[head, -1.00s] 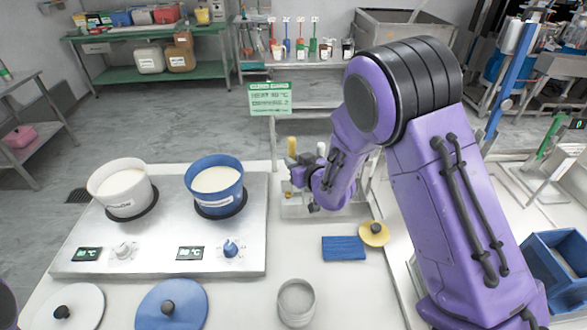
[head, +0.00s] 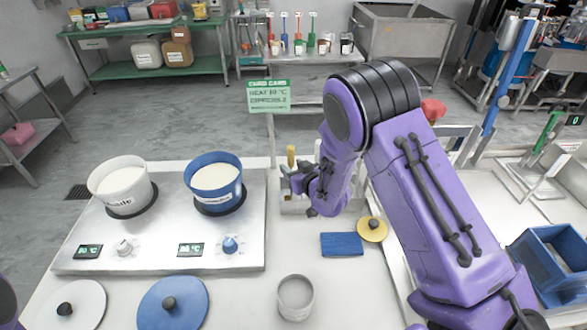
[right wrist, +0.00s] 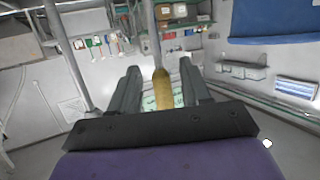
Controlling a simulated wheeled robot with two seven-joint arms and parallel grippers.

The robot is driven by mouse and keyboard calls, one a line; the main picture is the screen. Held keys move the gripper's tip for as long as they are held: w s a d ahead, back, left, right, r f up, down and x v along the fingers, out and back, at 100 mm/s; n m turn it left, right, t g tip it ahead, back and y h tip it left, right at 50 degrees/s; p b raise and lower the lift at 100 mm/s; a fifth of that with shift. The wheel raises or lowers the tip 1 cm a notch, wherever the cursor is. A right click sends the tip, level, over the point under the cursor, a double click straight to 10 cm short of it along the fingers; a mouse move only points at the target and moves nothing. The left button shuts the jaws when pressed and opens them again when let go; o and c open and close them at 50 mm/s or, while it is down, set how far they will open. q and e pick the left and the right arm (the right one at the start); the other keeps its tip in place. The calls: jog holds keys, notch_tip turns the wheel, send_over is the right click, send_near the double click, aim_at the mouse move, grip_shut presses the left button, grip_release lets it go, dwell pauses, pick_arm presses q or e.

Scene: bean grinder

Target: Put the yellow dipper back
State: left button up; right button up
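The yellow dipper shows as an upright yellow handle (head: 291,154) in the head view, at the rack behind the hot plate's right side. Its lower part is hidden by my right gripper (head: 284,180). In the right wrist view the yellow handle (right wrist: 162,90) stands between the two spread fingers of my right gripper (right wrist: 160,80), with a gap on either side. The metal rack (head: 290,208) is partly covered by my gripper and arm. My left gripper is out of view.
A hot plate (head: 75,262) carries a white pot (head: 121,195) and a blue pot (head: 214,190). A blue mat (head: 342,245), a yellow lid (head: 372,230) and a metal cup (head: 295,297) lie in front of the rack. A green sign (head: 269,96) stands behind.

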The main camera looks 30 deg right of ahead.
jog(key=shift+r+p, duration=0.3)
jog(key=shift+r, duration=0.15)
jog(key=b+v, duration=0.3)
jog(key=v, duration=0.9)
jog(key=shift+f, duration=0.2)
